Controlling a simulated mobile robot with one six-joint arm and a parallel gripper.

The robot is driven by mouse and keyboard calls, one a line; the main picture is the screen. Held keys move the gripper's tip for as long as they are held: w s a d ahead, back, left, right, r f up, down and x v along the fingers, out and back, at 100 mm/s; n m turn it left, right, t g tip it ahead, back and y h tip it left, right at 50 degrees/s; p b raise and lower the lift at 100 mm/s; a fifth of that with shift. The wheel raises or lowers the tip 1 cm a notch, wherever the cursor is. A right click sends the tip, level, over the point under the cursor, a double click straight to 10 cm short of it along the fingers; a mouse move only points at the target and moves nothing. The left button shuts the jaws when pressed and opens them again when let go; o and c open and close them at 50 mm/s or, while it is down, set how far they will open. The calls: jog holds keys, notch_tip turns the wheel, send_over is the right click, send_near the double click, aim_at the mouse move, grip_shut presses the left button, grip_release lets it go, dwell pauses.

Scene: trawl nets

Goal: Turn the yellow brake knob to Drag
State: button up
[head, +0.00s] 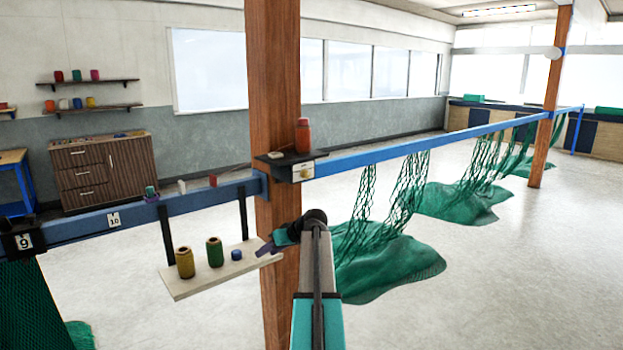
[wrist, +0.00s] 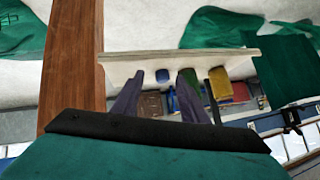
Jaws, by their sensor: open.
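A small box with a pale front plate (head: 302,173) is mounted on the wooden post at the blue rail, under a black ledge. A small yellowish knob (head: 308,173) seems to sit on that plate; its setting and any lettering are too small to read. My gripper (head: 266,248) is below and left of this box, at the right end of the white hanging shelf (head: 190,283). In the wrist view my gripper (wrist: 158,66) has its fingers apart with nothing held, and overlaps the shelf edge (wrist: 180,60). The knob does not show in the wrist view.
Yellow (head: 185,262), green (head: 215,252) and blue (head: 237,255) spools stand on the shelf. An orange-red bottle-like spool (head: 303,136) stands on the ledge above the box. The wooden post (head: 275,90) is close beside my gripper. Green nets (head: 385,265) hang from the rail at right.

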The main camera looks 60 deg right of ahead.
jog(key=s+d+r+t+h, duration=0.1)
jog(key=s+d+r, duration=0.45)
jog(key=r, duration=0.25)
jog(key=s+d+r+t+h, duration=0.1)
jog(key=s+d+r, duration=0.4)
jog(key=r, duration=0.4)
jog(key=t+h, duration=0.1)
jog(key=h, duration=0.1)
send_near(308, 175)
jog(key=shift+n, duration=0.3)
jog(key=v, duration=0.6)
jog(key=shift+f, duration=0.15)
jog(key=p+x, duration=0.1)
jog(key=x, duration=0.5)
jog(key=p+x, duration=0.2)
jog(key=x, duration=0.4)
jog(key=shift+w+d+p, duration=0.2)
jog(key=shift+w+p, duration=0.1)
jog(key=shift+w, duration=0.05)
jog(key=shift+w+d+f, duration=0.15)
jog(key=shift+w+f, duration=0.1)
jog(key=shift+w, duration=0.3)
grip_shut()
